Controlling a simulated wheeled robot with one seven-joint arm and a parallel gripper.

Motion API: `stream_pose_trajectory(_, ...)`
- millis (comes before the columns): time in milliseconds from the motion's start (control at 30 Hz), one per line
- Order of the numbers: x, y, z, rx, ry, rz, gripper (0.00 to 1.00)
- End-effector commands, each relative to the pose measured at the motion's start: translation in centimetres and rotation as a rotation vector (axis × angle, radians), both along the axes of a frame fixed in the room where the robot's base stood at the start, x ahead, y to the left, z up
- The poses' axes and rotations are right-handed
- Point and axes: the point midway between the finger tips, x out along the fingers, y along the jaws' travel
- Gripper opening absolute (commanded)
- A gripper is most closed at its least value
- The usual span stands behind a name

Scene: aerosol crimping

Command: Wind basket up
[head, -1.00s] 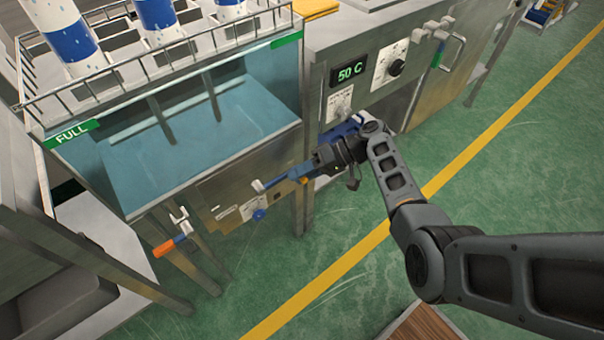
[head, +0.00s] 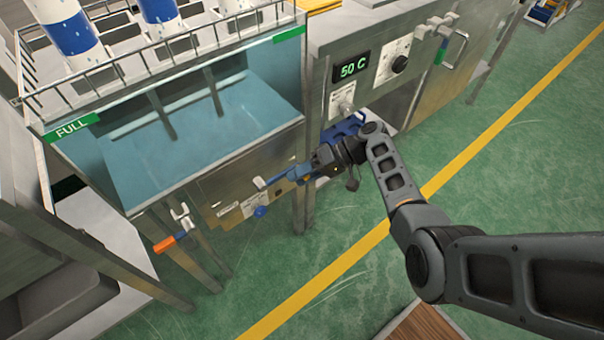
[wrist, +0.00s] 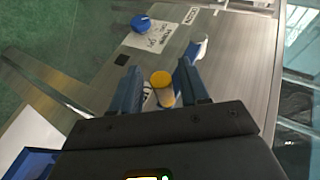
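The basket (head: 196,39) is a wire-railed frame at the top of the tank (head: 200,130), with tall blue-and-white cans (head: 160,12) standing in it. My gripper (head: 290,176) is low at the tank's front panel, near its right corner. In the wrist view, the two blue fingers of my gripper (wrist: 157,75) stand apart on either side of a yellow knob (wrist: 162,80). A gap shows on the knob's left; I cannot tell whether the right finger touches it. A white-and-blue piece (wrist: 197,47) shows just beyond the right finger.
A blue knob (head: 262,211) sits on the panel by a paper label. An orange-handled lever (head: 164,244) is at the left. A cabinet with a 50 C display (head: 351,69) stands right of the tank. Open green floor lies to the right.

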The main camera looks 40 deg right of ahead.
Motion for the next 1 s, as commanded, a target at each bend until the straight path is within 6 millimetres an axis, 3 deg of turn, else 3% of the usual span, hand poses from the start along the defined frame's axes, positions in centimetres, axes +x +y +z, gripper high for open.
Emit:
stream_pose_trajectory(167,-0.2,-0.9,0.7,0.0,-0.003,-0.004,0.45)
stream_pose_trajectory(600,-2.7,-5.7,3.5,0.0,0.0,0.0,0.45)
stream_pose_trajectory(1000,-2.9,-6.0,3.7,0.0,0.001,0.001,0.45)
